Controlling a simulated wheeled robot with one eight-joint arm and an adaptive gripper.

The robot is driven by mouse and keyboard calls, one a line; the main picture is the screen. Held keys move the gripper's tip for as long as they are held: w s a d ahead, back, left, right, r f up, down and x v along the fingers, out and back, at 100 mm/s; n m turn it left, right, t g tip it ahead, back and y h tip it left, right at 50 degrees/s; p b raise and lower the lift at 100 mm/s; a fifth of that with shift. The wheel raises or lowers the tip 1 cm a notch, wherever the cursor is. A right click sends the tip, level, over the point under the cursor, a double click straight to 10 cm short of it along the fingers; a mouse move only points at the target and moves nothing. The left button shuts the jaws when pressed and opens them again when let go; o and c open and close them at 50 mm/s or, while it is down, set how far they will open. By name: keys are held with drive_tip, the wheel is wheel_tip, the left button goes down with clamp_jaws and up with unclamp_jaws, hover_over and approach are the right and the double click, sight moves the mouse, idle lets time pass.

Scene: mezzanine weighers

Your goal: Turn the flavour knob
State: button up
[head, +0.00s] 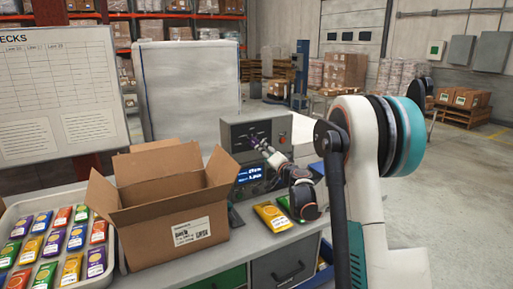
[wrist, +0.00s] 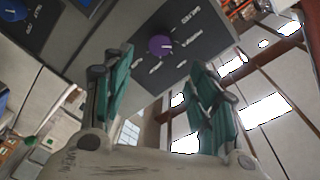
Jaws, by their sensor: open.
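The purple flavour knob (wrist: 160,46) sits on a dark panel with white labels around it in the wrist view. My gripper (wrist: 162,64) is open, one teal-padded finger on either side of the view, with the knob showing between and beyond the fingertips. The fingers look apart from the knob, though the depth is hard to judge. In the head view, the grey machine (head: 236,130) stands at the back of the bench, and my gripper (head: 258,144) is up at its front face, partly hiding the knob area.
A blue knob (wrist: 15,10) is on another panel in the wrist view. An open cardboard box (head: 180,232) stands left of the machine. A tray (head: 118,225) of coloured packets is at far left. A yellow packet (head: 272,217) lies on the bench below my arm.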

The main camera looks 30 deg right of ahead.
sight(255, 143)
drive_tip(key=w, duration=0.3)
drive_tip(key=w+b, duration=0.1)
drive_tip(key=w, duration=0.3)
drive_tip(key=w+b, duration=0.1)
drive_tip(key=w, duration=0.2)
drive_tip(key=shift+w+d, duration=0.25)
drive_tip(key=shift+c, duration=0.6)
drive_tip(key=c, duration=1)
